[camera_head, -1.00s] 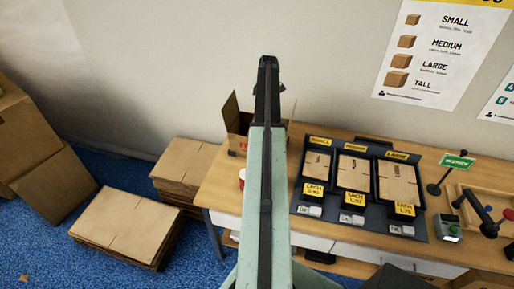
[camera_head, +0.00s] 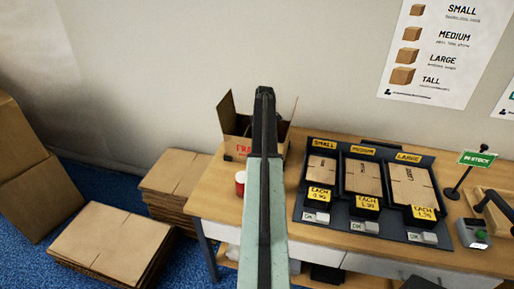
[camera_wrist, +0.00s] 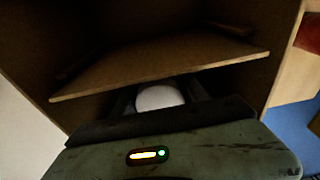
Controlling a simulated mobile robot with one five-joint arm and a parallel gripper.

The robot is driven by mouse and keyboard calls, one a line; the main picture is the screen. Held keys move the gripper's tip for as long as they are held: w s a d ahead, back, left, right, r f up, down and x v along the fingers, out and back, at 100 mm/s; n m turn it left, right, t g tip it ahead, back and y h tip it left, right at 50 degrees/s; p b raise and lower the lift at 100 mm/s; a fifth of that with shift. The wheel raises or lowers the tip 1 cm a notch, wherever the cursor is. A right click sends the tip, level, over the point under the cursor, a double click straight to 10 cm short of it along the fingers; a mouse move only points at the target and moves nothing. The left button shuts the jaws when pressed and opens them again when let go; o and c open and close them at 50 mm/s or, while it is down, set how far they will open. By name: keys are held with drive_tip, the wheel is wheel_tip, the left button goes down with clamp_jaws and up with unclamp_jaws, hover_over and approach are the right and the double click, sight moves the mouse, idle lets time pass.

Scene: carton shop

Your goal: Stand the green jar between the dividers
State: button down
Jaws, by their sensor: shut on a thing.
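An open carton (camera_head: 240,147) with red lettering stands at the back left of the table, its flaps raised. My arm reaches over it in the head view and hides my gripper's fingers and part of the carton's inside. In the wrist view my gripper (camera_wrist: 160,88) is shut on a round, pale-topped thing, seemingly the jar's lid (camera_wrist: 160,98). The jar's green body is hidden. A cardboard panel (camera_wrist: 165,68) crosses just beyond the lid, with brown carton walls around it. I cannot tell whether this panel is a divider or a flap, nor whether the jar touches the carton's bottom.
A red and white round container (camera_head: 240,184) stands on the table (camera_head: 222,207) left of my arm. A dark rack (camera_head: 380,215) of flat cartons and a green sign (camera_head: 478,158) stand to the right. Stacks of flat cardboard (camera_head: 112,243) lie on the floor at left.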

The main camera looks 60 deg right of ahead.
drive_tip(key=shift+f, duration=0.85)
drive_tip(key=shift+r, duration=0.25)
drive_tip(key=shift+f, duration=0.25)
drive_tip(key=c, duration=0.6)
unclamp_jaws()
drive_tip(key=shift+r, duration=0.1)
drive_tip(key=r+p, duration=0.4)
drive_tip(key=s+r+p, duration=0.1)
drive_tip(key=r+p, duration=0.7)
drive_tip(key=shift+s+d+r, duration=0.2)
drive_tip(key=shift+r, duration=0.05)
drive_tip(key=shift+f, duration=0.1)
